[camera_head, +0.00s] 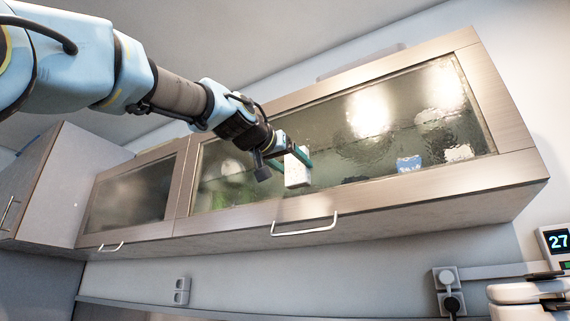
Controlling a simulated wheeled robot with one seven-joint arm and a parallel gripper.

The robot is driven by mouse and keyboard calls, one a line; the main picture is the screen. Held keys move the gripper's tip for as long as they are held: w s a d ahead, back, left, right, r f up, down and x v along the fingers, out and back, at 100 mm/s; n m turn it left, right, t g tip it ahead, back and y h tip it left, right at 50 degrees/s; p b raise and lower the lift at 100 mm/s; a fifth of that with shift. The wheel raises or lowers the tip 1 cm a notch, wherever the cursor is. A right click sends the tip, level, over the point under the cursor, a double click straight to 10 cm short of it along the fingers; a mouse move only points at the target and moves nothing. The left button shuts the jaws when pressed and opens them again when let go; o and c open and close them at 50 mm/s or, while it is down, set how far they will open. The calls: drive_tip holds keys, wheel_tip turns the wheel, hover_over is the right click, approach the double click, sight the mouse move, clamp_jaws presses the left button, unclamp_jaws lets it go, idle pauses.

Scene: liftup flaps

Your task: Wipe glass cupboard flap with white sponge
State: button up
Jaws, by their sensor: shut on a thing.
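A wall cupboard has a wide flap with a metal-toned frame (400,187) and a glass pane (345,150). The flap is closed, with a bar handle (305,228) at its lower edge. My gripper (288,160) is in front of the left-middle part of the glass, shut on a white sponge (297,170). The sponge is upright and close to the pane; I cannot tell if it touches. My arm comes in from the upper left and hides part of the flap's top left. Blurred items show behind the glass.
A second glass flap (132,193) with its own handle (111,247) is to the left, beside a tall cabinet (70,185). A socket (448,290) and a device with a display (556,243) are at the lower right. The wall below is mostly clear.

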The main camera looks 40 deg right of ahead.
sight(328, 164)
drive_tip(key=shift+s+d+p, duration=0.25)
drive_tip(key=shift+s+p, duration=0.35)
drive_tip(key=shift+s, duration=0.4)
drive_tip(key=shift+s+d+p, duration=0.25)
drive_tip(key=shift+s+p, duration=0.3)
drive_tip(key=shift+s, duration=0.45)
drive_tip(key=shift+s+d+r+p, duration=0.1)
drive_tip(key=shift+s+d+p, duration=0.15)
drive_tip(key=shift+s+p, duration=0.55)
drive_tip(key=shift+s+d+f+b, duration=0.1)
drive_tip(key=shift+s+d+b, duration=0.05)
drive_tip(key=shift+s, duration=0.3)
drive_tip(key=shift+s+d+f+b, duration=0.1)
drive_tip(key=shift+s+d+b, duration=0.05)
drive_tip(key=shift+s, duration=0.3)
